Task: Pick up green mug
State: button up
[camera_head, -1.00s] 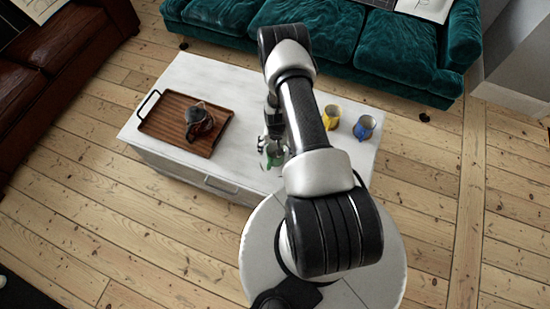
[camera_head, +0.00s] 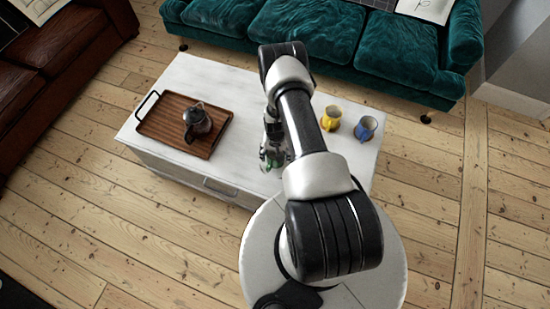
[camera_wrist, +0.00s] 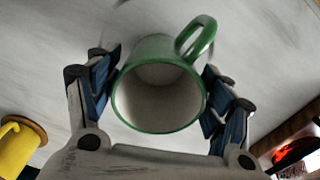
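The green mug (camera_wrist: 160,118) stands out in the wrist view, with its open mouth and green rim facing the camera. Its handle points up and to the right. My gripper (camera_wrist: 160,85) has one blue-padded finger on each side of the mug. The fingers are spread wide and lie very close to its sides; firm contact cannot be made out. In the head view my gripper (camera_head: 275,153) is low over the white table, and only a bit of the green mug (camera_head: 269,160) shows there, mostly hidden by the gripper.
A yellow mug (camera_head: 331,118) and a blue mug (camera_head: 366,128) stand to the right on the white table (camera_head: 180,80). A wooden tray (camera_head: 165,121) with a dark teapot (camera_head: 196,122) is on the left. A teal sofa (camera_head: 400,45) stands behind, a brown sofa (camera_head: 55,60) at left.

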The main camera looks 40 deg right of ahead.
jog(key=c, duration=0.9)
jog(key=shift+c, duration=0.3)
jog(key=shift+r, duration=0.15)
